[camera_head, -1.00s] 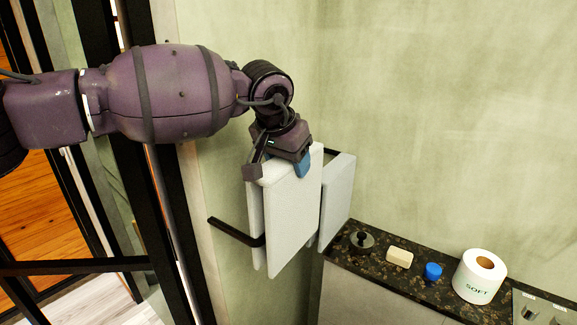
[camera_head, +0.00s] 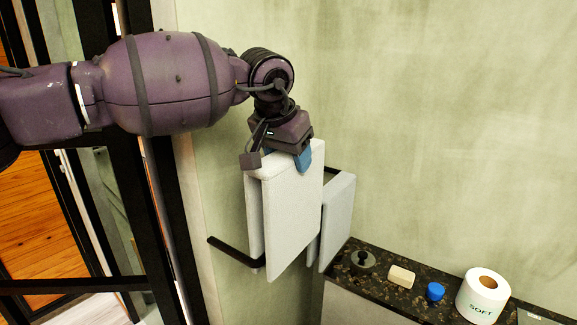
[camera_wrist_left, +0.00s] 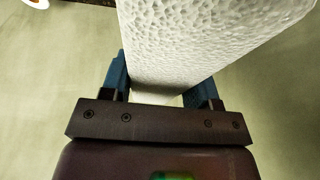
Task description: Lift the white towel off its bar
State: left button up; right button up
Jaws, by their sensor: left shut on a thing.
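The white towel (camera_head: 293,215) hangs folded in two layers, upright, with its fold at the top. My left gripper (camera_head: 278,160) is shut on its top fold from above. In the left wrist view the towel (camera_wrist_left: 205,40) rises from between the blue fingertips of the gripper (camera_wrist_left: 160,92). My right gripper is not in view.
A second, greyer towel (camera_head: 338,215) hangs close behind on the right. A dark stone ledge holds a dark lidded item (camera_head: 362,260), a soap bar (camera_head: 401,276), a blue cap (camera_head: 435,291) and a toilet roll (camera_head: 483,296). Black-framed glass is at the left.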

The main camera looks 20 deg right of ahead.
pick_arm(q)
jog(key=shift+r, duration=3.4)
jog(key=shift+s, duration=0.1)
jog(key=shift+s+d+b, duration=0.25)
jog(key=shift+s+d, duration=0.7)
jog(key=shift+s, duration=0.25)
jog(key=shift+s+d+b, duration=0.25)
jog(key=shift+s+d, duration=0.65)
jog(key=shift+s, duration=0.25)
jog(key=s+d, duration=0.5)
jog(key=s, duration=0.1)
jog(key=shift+s, duration=0.15)
